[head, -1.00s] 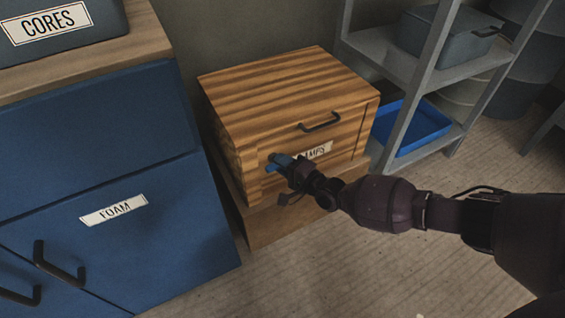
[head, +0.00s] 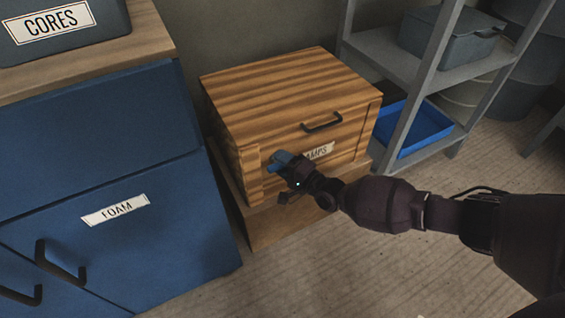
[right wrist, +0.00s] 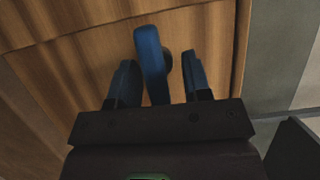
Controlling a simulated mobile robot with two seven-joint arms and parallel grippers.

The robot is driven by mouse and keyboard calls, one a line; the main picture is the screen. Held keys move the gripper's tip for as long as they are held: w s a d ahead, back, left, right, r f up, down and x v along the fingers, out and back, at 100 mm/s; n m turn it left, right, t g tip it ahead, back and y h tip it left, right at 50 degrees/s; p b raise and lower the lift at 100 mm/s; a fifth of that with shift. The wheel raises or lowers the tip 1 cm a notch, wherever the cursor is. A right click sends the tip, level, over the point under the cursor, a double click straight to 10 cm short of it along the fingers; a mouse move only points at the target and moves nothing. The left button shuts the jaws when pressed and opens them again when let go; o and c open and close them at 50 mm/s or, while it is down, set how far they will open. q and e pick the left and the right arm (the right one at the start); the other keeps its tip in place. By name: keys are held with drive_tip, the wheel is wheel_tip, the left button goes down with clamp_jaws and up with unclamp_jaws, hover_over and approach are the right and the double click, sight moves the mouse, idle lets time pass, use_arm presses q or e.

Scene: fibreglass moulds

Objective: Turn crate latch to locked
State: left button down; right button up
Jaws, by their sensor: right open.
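A wooden crate (head: 290,95) with a striped lid, a dark handle (head: 322,122) and a partly hidden white label (head: 319,151) stands on a low wooden base. The blue latch (head: 281,160) is at the left of its front face. In the right wrist view the latch (right wrist: 152,62) is a blue bar on the wooden front, running between my two fingers. My right gripper (right wrist: 159,84) is open around the latch, with a gap visible on both sides. In the head view my right gripper (head: 290,178) partly covers the latch and label. My left gripper is not in view.
A blue cabinet (head: 100,170) with a FOAM label and dark handles stands close on the left, with a CORES box (head: 60,30) on top. A grey shelf (head: 425,85) holding a blue tray (head: 420,125) is at the right. The floor in front is clear.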

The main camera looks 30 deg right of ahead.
drive_tip(key=shift+s, duration=0.1)
drive_tip(key=shift+s+d, duration=0.15)
drive_tip(key=shift+s, duration=0.05)
use_arm(q)
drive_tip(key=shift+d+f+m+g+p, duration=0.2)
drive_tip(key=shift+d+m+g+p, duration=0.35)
drive_tip(key=shift+p, duration=0.75)
use_arm(e)
drive_tip(key=v, duration=1)
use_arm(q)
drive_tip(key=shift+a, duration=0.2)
use_arm(e)
drive_tip(key=shift+s, duration=0.1)
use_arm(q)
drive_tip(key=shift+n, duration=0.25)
